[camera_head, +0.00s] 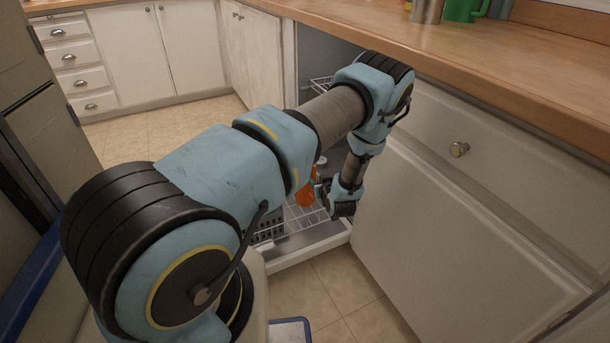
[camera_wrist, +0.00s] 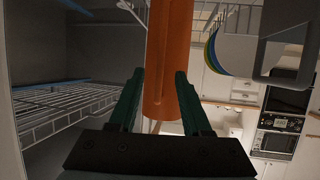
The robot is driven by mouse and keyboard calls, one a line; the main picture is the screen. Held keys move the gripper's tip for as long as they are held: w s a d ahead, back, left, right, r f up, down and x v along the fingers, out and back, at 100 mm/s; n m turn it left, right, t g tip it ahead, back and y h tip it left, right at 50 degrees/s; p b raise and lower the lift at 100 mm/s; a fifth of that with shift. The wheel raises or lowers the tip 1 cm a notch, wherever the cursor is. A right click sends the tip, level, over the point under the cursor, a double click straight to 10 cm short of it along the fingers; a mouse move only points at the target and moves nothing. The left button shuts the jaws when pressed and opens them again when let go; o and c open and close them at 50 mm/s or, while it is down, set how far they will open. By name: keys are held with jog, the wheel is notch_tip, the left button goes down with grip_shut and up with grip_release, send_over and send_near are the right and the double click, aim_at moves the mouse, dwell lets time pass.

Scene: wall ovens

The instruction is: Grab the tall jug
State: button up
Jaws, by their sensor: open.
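The tall jug, an orange upright body (camera_wrist: 168,45), stands in the middle of the wrist view. Its top is cut off by the picture edge. In the head view, a small part of the orange jug (camera_head: 305,195) shows beside my wrist, over the open dishwasher's rack; my arm hides much of that area. My gripper (camera_wrist: 160,76) is open, with one dark green finger at each side of the jug's lower part. The right finger overlaps the jug's edge in the picture. I cannot tell whether the jug is fully between the fingers.
White wire racks (camera_wrist: 65,110) lie left of the jug in the wrist view.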

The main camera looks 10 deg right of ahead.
jog(key=x, duration=0.4)
jog(key=shift+w, duration=0.1)
jog(key=shift+c, duration=0.2)
grip_shut()
dwell(1.1)
